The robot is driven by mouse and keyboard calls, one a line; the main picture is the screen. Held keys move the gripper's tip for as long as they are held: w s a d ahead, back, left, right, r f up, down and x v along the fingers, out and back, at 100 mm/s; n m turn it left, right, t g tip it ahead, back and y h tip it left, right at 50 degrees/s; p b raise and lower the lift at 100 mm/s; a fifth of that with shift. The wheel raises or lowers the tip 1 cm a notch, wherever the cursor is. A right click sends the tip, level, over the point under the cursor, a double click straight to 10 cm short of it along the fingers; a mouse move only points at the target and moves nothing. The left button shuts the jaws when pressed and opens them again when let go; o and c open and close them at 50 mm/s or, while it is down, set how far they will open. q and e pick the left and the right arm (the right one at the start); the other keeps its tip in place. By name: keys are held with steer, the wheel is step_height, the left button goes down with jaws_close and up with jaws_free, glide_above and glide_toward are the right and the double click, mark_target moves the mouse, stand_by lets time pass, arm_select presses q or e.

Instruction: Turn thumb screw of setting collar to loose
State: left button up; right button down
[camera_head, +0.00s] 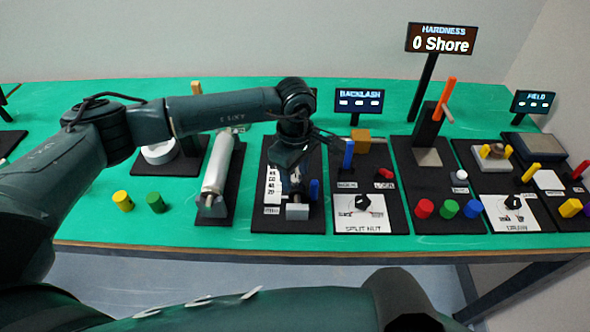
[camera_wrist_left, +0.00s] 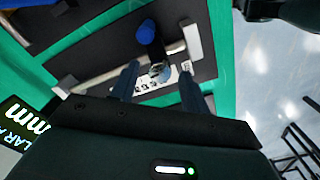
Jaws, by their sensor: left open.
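A black board (camera_head: 262,215) holds a white scale card (camera_head: 273,186) with dark lettering, a light grey block (camera_head: 297,212) at its front and a blue knob (camera_head: 314,189). My left gripper (camera_head: 293,178) points down over this board and hides much of its middle. In the left wrist view the open left gripper (camera_wrist_left: 158,72) has its two fingers on either side of a small shiny metal piece (camera_wrist_left: 160,72), perhaps the collar's thumb screw. I cannot tell whether they touch it. The blue knob (camera_wrist_left: 147,32) stands beyond the fingertips. My right gripper is not in view.
A board with a silver cylinder (camera_head: 217,165) stands left of the scale board. The split nut board (camera_head: 343,200) is close on the right. Yellow (camera_head: 122,200) and green (camera_head: 156,202) pegs stand at the left on the green table (camera_head: 100,225). A hardness stand (camera_head: 426,130) rises farther right.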

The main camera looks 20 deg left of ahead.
arm_select(q)
steer(key=c, duration=1)
